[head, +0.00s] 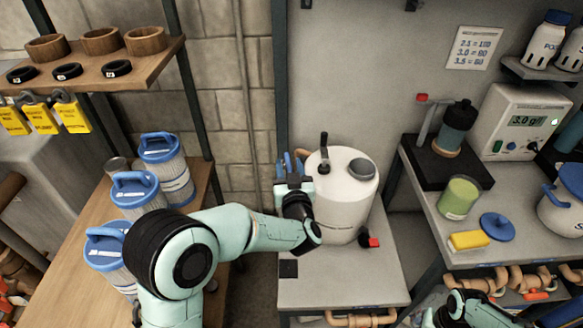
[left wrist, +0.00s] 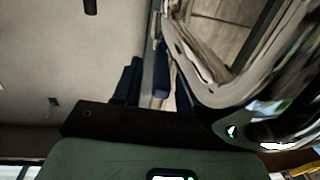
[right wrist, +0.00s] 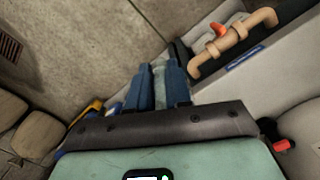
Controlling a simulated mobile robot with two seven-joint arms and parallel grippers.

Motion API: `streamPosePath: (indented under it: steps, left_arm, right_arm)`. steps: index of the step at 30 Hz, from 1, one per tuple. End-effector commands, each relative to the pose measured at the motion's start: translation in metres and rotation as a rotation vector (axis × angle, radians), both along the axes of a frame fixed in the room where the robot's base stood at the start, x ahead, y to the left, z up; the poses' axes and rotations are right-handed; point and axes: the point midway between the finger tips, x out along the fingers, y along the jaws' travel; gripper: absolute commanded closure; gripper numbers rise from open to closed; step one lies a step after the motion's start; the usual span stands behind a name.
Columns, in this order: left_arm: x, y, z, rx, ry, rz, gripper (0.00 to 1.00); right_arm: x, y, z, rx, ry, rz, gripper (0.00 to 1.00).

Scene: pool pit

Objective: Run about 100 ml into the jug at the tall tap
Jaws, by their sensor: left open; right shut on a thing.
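My left gripper (head: 292,167) is open, with its blue fingers beside the left side of a white tank (head: 345,205). Its fingers also show in the left wrist view (left wrist: 147,75), with nothing clearly between them. The tank has a black upright fitting on top and a small red-handled tap (head: 371,241) low on its right. My right gripper (right wrist: 158,88) is shut on a pale, clear-looking thing (right wrist: 159,84), mostly hidden by its fingers; I cannot tell if it is the jug. A slim grey post with a red end (head: 422,98) stands on the right bench.
Blue-topped filter cartridges (head: 168,168) stand at left. Copper pipes with an orange handle (right wrist: 218,29) run below the bench.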

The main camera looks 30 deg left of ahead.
Motion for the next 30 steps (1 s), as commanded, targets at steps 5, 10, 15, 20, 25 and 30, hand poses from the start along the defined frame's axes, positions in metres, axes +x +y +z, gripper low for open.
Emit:
streamPosePath:
  steps: [5,10,15,20,25,30]
  left_arm:
    - [-0.015,-0.013,-0.001,-0.002,0.001,-0.004,0.57]
    - [-0.043,-0.036,0.0,-0.002,0.0,-0.006,0.57]
    - [-0.069,-0.056,-0.001,-0.002,0.001,-0.005,0.57]
    - [-0.085,-0.069,-0.001,0.0,0.002,-0.004,0.57]
    - [-0.093,-0.074,0.0,0.0,0.001,-0.002,0.57]
    - [-0.093,-0.075,0.0,0.0,0.001,-0.002,0.57]
  right_arm:
    - [0.0,0.0,-0.003,0.0,0.0,0.0,1.0]
    - [-0.001,0.0,-0.007,0.0,0.001,0.0,1.0]
    - [-0.002,0.0,-0.01,0.0,0.002,0.0,1.0]
    - [-0.002,0.0,-0.011,0.0,0.003,0.0,1.0]
    - [-0.002,0.0,-0.012,0.0,0.003,0.0,1.0]
    - [-0.002,0.0,-0.012,0.0,0.003,0.0,1.0]
